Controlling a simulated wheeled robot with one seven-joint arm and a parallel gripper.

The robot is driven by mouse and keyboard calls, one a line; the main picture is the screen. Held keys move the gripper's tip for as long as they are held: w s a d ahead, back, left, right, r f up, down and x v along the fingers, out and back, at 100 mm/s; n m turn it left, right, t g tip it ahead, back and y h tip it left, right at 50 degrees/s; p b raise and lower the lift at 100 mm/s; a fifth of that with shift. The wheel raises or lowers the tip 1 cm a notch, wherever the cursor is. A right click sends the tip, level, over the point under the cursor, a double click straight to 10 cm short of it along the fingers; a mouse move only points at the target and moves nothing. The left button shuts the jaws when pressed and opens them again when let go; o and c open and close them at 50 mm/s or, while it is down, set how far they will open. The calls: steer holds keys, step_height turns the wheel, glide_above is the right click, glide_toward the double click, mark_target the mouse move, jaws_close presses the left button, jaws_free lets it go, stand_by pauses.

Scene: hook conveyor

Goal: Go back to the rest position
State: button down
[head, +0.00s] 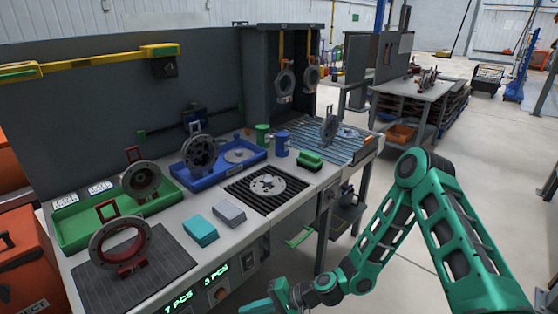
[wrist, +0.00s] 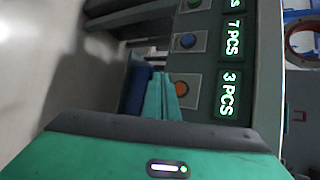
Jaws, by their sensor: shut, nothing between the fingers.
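My gripper (head: 258,305) is at the bottom edge of the head view, low in front of the workbench, with my green arm reaching in from the right. In the wrist view its teal fingers (wrist: 161,97) are together and hold nothing. They point toward the bench's front panel (wrist: 242,20), which has lit green "7 PCS" and "3 PCS" displays and round buttons. How far the fingertips are from the panel, I cannot tell.
The bench carries a green tray (head: 75,228), a blue tray (head: 222,176), a dark mat (head: 150,275) with a ringed part, and a black grate (head: 250,198) with a disc. Parts hang on hooks at the back (head: 284,82). Open floor (head: 385,130) lies to the right.

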steer(key=w+d+r+n+h, duration=0.1)
steer(key=d+r+h, duration=0.35)
steer(key=d, duration=0.75)
steer(key=d+r+n+h, duration=0.1)
steer(key=d+r+h, duration=0.1)
steer(key=d+r, duration=0.75)
steer(key=w+d+r+h, duration=0.1)
steer(key=d+r+h, duration=0.3)
steer(key=d, duration=1.1)
steer(key=s+d+r+m+h, duration=0.2)
steer(key=s+d+r, duration=0.6)
steer(key=d+r, duration=0.2)
steer(key=s+d+r+m, duration=0.1)
steer(key=s+d+r, duration=0.1)
steer(key=s, duration=0.5)
steer(key=s+d+r+m, duration=0.2)
steer(key=s+d+r, duration=0.1)
steer(key=s, duration=0.4)
steer(key=shift+s+d+r, duration=0.15)
steer(key=shift+s+r, duration=0.05)
steer(key=shift+r, duration=0.7)
